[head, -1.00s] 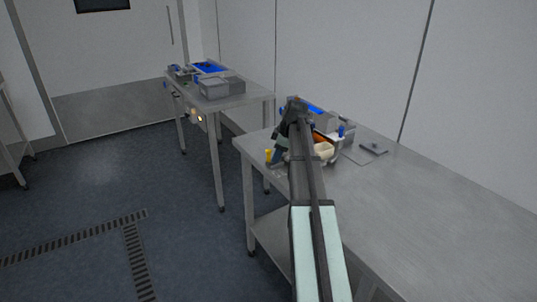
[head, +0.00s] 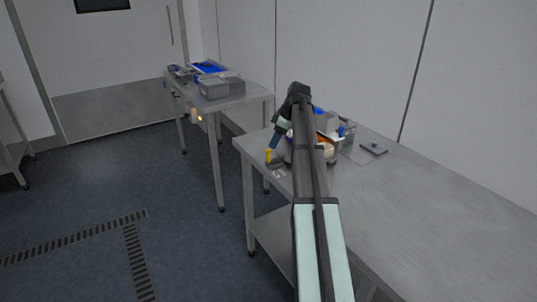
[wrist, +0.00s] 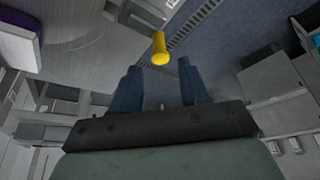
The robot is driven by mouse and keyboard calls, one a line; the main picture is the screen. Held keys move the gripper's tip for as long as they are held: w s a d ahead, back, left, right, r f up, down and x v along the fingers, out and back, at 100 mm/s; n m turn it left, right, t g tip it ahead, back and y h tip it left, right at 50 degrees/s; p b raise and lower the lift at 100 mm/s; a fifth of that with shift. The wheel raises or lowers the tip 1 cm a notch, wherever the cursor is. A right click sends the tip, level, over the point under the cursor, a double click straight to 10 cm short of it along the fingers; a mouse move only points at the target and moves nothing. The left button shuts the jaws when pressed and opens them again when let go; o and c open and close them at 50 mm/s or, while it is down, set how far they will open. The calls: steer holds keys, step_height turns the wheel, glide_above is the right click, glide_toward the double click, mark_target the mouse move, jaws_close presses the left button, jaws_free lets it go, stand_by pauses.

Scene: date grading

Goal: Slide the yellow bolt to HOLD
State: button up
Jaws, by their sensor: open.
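The yellow bolt (head: 269,156) shows as a small upright yellow knob near the left front edge of the near steel table in the head view. In the wrist view the yellow bolt (wrist: 160,48) stands just beyond the fingertips, roughly in line with the gap between them. My gripper (wrist: 158,72) is open, with its two dark blue fingers apart and nothing between them. In the head view my gripper (head: 274,145) points down close above the bolt. I cannot read any HOLD marking; small pale marks (head: 279,172) lie on the table beside the bolt.
Behind my arm on the near table (head: 430,205) are a blue-and-grey bin group (head: 335,125) and a pale bowl (head: 325,147), partly hidden. A small dark grey plate (head: 374,149) lies to the right. A second table with grey boxes (head: 222,87) stands further back. The near table's right side is clear.

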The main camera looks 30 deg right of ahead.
mark_target(270, 150)
steer(key=x, duration=0.7)
steer(key=shift+w+f, duration=0.1)
steer(key=shift+f, duration=0.15)
jaws_close()
stand_by(0.4)
